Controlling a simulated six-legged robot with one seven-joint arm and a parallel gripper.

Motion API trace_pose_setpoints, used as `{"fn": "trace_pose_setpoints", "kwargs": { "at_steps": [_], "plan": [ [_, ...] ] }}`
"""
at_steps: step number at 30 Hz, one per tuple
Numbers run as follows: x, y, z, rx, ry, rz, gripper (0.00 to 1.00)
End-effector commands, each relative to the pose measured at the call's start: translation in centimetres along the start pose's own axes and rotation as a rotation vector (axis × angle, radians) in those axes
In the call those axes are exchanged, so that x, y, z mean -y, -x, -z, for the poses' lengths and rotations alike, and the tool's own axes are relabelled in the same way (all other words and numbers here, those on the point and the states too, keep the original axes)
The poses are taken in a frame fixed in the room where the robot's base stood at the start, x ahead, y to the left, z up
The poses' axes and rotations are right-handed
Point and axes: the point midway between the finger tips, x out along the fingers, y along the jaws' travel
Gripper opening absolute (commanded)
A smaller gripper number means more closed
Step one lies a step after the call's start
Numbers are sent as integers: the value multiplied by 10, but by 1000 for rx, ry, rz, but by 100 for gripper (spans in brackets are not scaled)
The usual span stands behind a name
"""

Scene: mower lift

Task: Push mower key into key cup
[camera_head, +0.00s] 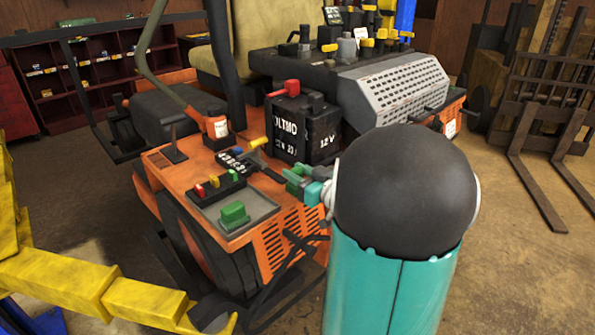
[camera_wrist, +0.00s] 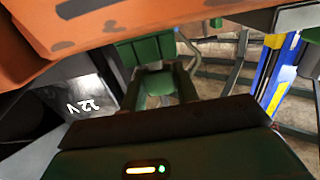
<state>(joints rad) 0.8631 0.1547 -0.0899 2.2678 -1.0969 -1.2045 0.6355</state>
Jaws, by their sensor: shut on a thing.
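My gripper (camera_head: 298,180) is at the orange deck of the mower (camera_head: 275,245), just in front of the black 12 V battery (camera_head: 313,135). My arm hides much of that area. In the wrist view my gripper (camera_wrist: 160,98) has its dark fingers on either side of a green piece (camera_wrist: 158,82), and it is shut on it. I cannot tell for sure whether this piece is the mower key. The key cup cannot be made out clearly. A small black panel (camera_head: 236,162) and a yellow-ended lever (camera_head: 257,143) stand left of my gripper.
A red-handled part (camera_head: 288,88) sits on the battery. A yellow arm (camera_head: 100,290) is at front left. Forks (camera_head: 530,190) stand at right.

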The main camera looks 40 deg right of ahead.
Motion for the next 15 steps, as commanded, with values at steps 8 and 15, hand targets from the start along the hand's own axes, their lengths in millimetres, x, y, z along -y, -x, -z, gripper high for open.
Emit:
{"fn": "trace_pose_setpoints", "kwargs": {
  "at_steps": [8,15],
  "plan": [
    [0,0,-5,0,0,-1,9],
    [0,0,-9,0,0,-1,9]
  ]
}}
